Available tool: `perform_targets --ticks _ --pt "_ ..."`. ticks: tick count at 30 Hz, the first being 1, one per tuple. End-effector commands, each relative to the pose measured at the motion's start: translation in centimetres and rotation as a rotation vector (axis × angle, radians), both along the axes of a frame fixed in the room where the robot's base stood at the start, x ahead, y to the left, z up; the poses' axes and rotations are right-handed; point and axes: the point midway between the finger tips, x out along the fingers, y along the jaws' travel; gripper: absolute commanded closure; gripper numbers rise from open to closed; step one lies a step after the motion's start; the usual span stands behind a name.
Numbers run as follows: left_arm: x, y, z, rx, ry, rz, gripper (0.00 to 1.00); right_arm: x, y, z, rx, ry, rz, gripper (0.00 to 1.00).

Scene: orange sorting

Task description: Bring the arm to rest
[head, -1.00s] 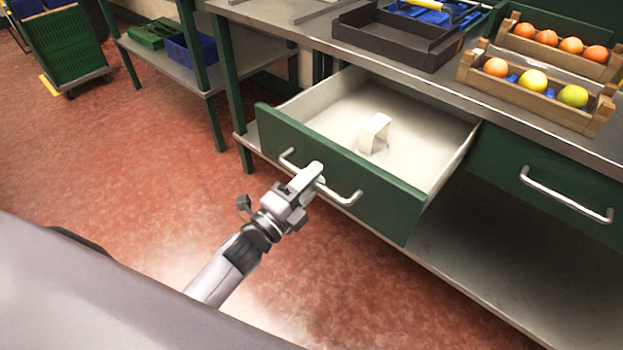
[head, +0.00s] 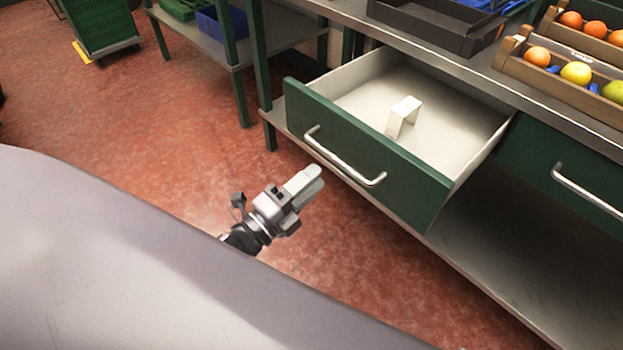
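My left gripper (head: 308,182) is in front of the open drawer, a little below and to the left of the drawer handle (head: 344,158), and apart from it. Its two fingers lie close together with nothing visible between them; whether a small gap remains is hard to see. My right gripper is not in view. The green-fronted drawer (head: 400,165) is pulled out from under the bench. A small white bracket-like piece (head: 404,113) stands inside it.
A steel bench (head: 420,55) carries a dark tray (head: 435,25) and wooden crates (head: 560,85) of oranges and other fruit. A second, shut drawer (head: 570,170) is at the right. A green crate trolley (head: 100,25) stands far left. Red floor is clear at left.

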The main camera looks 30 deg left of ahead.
Motion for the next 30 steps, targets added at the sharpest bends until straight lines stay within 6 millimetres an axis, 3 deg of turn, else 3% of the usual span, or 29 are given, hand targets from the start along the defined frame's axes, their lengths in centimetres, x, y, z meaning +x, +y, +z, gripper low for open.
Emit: perform_targets --ticks 11,17,24,30 --pt "-0.4 0.3 -0.1 -0.066 0.060 0.014 0.65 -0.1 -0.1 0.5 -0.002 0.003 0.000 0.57" --pt "-3.4 1.6 -1.9 -0.500 0.416 0.121 0.65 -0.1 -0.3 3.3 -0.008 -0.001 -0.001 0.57" --pt "-10.0 1.2 -5.6 -1.097 0.876 0.339 0.65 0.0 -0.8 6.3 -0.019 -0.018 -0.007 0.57" --pt "-13.2 0.4 -7.1 -1.323 1.044 0.454 0.65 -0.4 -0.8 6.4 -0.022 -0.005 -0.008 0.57"
